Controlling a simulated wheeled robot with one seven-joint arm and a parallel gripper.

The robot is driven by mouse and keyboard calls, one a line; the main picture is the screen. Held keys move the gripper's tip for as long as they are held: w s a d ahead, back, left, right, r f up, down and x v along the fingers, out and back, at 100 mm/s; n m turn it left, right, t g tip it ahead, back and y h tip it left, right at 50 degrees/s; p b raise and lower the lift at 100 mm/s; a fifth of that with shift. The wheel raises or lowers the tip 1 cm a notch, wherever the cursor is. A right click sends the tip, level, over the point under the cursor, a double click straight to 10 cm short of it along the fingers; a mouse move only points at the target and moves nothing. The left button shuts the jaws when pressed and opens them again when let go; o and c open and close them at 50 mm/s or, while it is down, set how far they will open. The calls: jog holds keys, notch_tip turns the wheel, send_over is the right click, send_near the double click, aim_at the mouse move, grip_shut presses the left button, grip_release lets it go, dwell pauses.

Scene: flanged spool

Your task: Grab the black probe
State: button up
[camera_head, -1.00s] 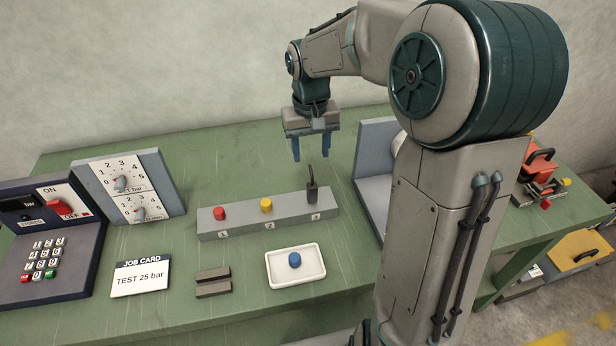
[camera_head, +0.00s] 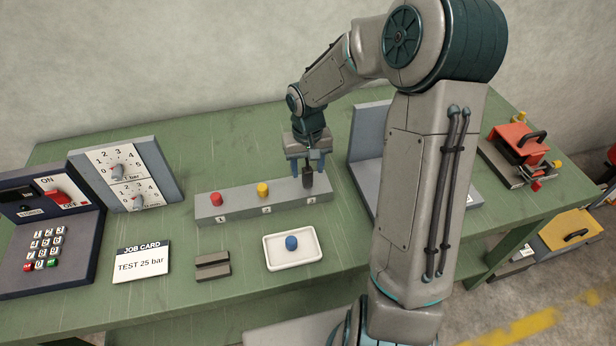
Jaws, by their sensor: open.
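The black probe (camera_head: 308,181) stands upright at the right end of a grey block (camera_head: 240,208), at the position behind the rightmost number label. My gripper (camera_head: 307,172) points down over that end of the block, with its two blue fingers apart on either side of the probe. The probe's top lies between the fingers; its lower part shows below them. I cannot tell whether either finger touches it.
A red plug (camera_head: 216,199) and a yellow plug (camera_head: 263,190) stand on the same block. A white tray (camera_head: 271,262) with a blue plug (camera_head: 291,242) lies in front. A grey angled stand (camera_head: 366,150) rises to the right, close to my arm. Dark bars (camera_head: 212,265) lie left of the tray.

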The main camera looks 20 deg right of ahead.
jog(key=shift+f, duration=1.1)
grip_shut()
jog(key=shift+r, duration=0.2)
